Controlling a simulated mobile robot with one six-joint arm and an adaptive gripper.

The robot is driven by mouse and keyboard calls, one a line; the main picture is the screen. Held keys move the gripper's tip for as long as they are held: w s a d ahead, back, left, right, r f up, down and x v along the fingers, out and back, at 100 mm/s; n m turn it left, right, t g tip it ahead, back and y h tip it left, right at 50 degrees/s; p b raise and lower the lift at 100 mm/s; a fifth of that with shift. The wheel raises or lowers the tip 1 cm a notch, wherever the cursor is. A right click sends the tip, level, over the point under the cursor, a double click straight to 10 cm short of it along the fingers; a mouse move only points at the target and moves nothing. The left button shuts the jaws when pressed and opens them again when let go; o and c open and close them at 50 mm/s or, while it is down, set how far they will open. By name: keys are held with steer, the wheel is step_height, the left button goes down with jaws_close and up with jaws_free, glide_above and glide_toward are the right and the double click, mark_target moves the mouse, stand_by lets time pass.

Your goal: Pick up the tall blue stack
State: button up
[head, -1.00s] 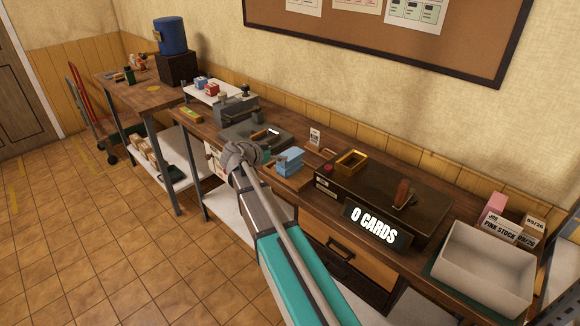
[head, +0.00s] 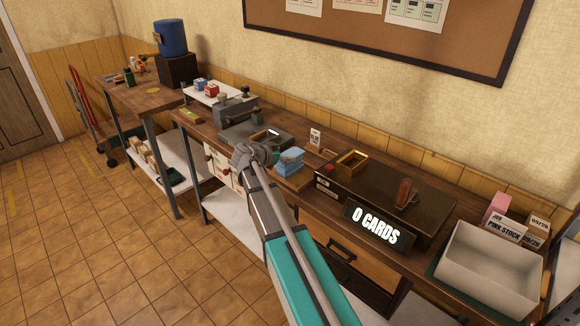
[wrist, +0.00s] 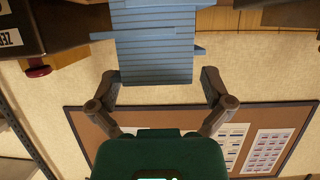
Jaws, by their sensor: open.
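The tall blue stack (head: 291,161) stands on a wooden board on the workbench, made of many thin layers with a few jutting out at the sides. My gripper (head: 270,155) is right beside it, on its left in the head view, with the fingers mostly hidden there. In the wrist view the blue stack (wrist: 155,45) fills the upper middle. My open gripper (wrist: 162,80) has one finger on each side of the stack's near edge, with a gap showing at both sides. The stack's far end is cut off by the frame.
A grey device (head: 238,110) is behind to the left. A pale bin (head: 490,265) stands at the far right. A corkboard (wrist: 250,120) hangs on the wall.

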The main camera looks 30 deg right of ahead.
steer(key=shift+x, duration=1.15)
steer(key=shift+c, duration=0.3)
steer(key=c, duration=1.3)
